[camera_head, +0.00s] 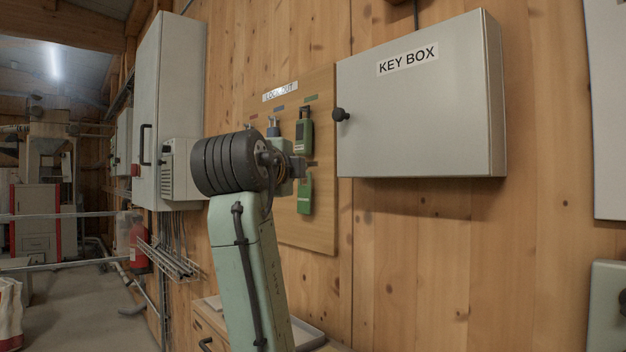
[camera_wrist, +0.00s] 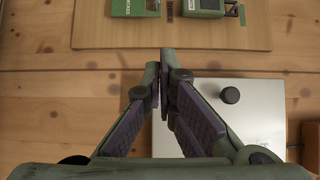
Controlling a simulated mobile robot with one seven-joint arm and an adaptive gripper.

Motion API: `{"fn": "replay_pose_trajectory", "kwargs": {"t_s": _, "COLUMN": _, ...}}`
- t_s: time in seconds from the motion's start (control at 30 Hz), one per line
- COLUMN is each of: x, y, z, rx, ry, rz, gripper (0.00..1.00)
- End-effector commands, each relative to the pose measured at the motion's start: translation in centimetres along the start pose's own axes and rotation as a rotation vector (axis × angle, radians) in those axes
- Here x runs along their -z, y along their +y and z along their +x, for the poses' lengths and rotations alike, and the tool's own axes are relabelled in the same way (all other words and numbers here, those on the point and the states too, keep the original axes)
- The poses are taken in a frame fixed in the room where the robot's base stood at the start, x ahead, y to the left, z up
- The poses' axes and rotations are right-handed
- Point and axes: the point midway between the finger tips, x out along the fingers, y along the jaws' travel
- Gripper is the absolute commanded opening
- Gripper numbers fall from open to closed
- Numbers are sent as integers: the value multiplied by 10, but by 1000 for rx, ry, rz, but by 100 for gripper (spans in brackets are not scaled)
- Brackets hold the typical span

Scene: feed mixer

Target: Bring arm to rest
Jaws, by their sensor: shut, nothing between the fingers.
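My arm rises in the head view, with its pale green link and black ribbed joint in front of the lockout board (camera_head: 322,215). My gripper is mostly hidden behind that joint there. In the wrist view my gripper (camera_wrist: 159,62) is shut, its fingertips together with nothing between them. The fingers appear in front of the wood wall, between the board (camera_wrist: 200,38) and the key box (camera_wrist: 262,112). I cannot tell how far they are from the wall.
The closed grey key box (camera_head: 425,105) with a black knob (camera_head: 340,114) hangs right of the board. Green devices (camera_head: 304,135) hang on the board. A tall grey cabinet (camera_head: 172,95) is at left. A drawer unit (camera_head: 207,320) stands below; open floor (camera_head: 90,300) lies at far left.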

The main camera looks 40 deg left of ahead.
Motion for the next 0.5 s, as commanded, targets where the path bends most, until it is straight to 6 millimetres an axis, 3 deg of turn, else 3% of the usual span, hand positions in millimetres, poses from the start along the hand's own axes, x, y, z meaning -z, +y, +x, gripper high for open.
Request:
{"fn": "replay_pose_trajectory", "kwargs": {"t_s": 0.2, "x": -17, "y": -1, "z": -21, "rx": 2, "ry": -3, "rz": 0, "gripper": 0}}
{"fn": "replay_pose_trajectory", "kwargs": {"t_s": 0.5, "x": -19, "y": -2, "z": -24, "rx": 3, "ry": -2, "rz": -1, "gripper": 0}}
